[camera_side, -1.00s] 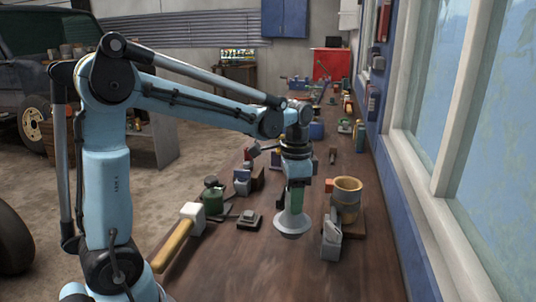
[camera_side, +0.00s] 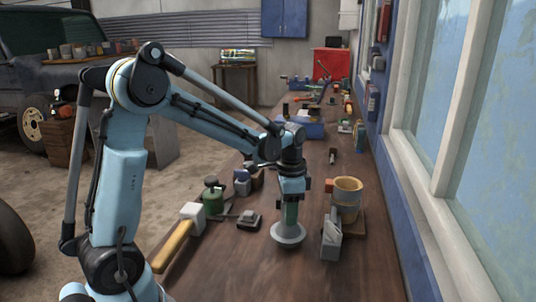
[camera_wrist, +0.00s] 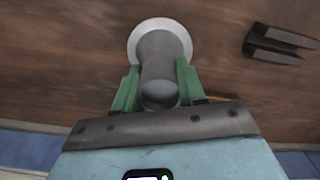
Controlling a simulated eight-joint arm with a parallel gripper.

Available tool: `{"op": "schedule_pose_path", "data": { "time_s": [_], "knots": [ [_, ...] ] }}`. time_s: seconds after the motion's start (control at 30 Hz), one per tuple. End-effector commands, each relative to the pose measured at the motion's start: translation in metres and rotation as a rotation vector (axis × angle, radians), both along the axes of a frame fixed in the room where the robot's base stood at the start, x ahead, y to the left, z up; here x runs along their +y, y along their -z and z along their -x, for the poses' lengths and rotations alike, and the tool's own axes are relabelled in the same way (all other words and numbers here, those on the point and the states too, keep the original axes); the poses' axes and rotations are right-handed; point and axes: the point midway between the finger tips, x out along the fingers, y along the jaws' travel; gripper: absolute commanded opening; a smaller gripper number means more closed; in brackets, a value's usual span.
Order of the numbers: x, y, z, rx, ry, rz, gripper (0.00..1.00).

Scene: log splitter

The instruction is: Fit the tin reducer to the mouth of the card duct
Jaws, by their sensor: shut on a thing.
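The tin reducer (camera_side: 288,236) is a pale grey cone with a wide flared rim, held rim down. My gripper (camera_side: 290,212) has its green fingers shut on the reducer's narrow neck. In the wrist view the gripper (camera_wrist: 159,82) grips the grey neck from both sides, and the reducer's round rim (camera_wrist: 160,27) shows beyond. I cannot tell whether the rim touches the bench. The card duct (camera_side: 346,198) is a tan tube, open at the top, standing upright to the right of the gripper and apart from it. The duct is not visible in the wrist view.
A grey slotted block (camera_side: 331,239) stands in front of the duct. The front of the bench (camera_side: 285,278) is clear. Windows border the right side.

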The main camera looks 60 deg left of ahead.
Motion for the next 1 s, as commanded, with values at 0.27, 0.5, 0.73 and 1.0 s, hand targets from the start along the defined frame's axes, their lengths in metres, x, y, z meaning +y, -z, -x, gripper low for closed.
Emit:
{"op": "schedule_pose_path", "data": {
  "time_s": [0.27,0.5,0.73,1.0],
  "knots": [
    [0.000,0.002,0.000,0.000,0.000,0.000,0.66],
    [0.000,0.002,0.000,0.000,0.000,0.000,0.66],
    [0.000,-0.011,0.000,0.002,0.000,0.001,0.66],
    [0.001,-0.055,-0.002,0.003,0.001,0.003,0.66]
  ]
}}
